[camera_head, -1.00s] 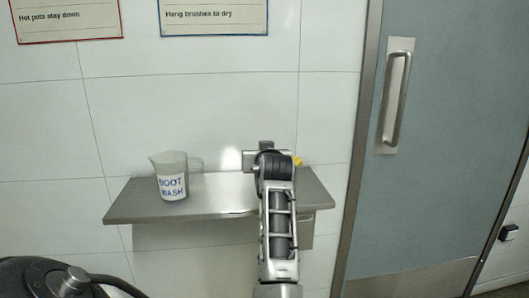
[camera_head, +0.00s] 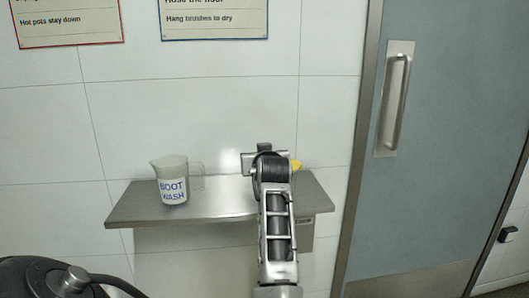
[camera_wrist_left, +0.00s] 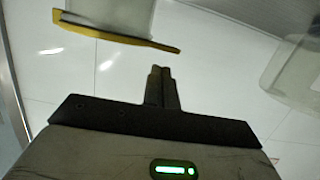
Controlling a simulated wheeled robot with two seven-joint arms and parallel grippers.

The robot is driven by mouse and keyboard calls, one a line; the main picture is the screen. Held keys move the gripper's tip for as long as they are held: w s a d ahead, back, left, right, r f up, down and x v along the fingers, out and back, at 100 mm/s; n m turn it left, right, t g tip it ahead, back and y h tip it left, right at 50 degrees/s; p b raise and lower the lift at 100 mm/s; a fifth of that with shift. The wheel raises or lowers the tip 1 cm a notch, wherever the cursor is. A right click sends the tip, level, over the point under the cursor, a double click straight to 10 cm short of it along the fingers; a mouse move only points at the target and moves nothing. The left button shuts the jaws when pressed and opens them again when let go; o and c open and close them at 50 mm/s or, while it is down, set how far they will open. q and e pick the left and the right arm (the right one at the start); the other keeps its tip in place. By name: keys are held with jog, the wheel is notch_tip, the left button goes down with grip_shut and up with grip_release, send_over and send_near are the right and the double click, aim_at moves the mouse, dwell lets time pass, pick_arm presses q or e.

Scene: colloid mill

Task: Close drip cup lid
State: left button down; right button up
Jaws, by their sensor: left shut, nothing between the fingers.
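My left arm reaches up the middle of the head view, and its left gripper (camera_head: 263,147) is in front of the steel wall shelf (camera_head: 225,196). In the left wrist view the left gripper (camera_wrist_left: 161,75) is shut and empty. A pale flat piece with a yellow edge (camera_wrist_left: 125,37) is just beyond its fingertips, apart from them in the picture. In the head view a yellow bit (camera_head: 297,165) shows beside the gripper, mostly hidden by my arm. I cannot make out a drip cup or its lid for certain. My right gripper is not in view.
A translucent jug labelled BOOT WASH (camera_head: 172,182) stands on the left half of the shelf. A grey door (camera_head: 450,150) with a steel handle (camera_head: 393,98) is at right. Signs (camera_head: 213,20) hang on the tiled wall above. The shelf between jug and arm is clear.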

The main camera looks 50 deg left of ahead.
pick_arm(q)
jog(key=r+v, duration=0.2)
jog(key=v, duration=0.8)
jog(key=shift+r, duration=0.25)
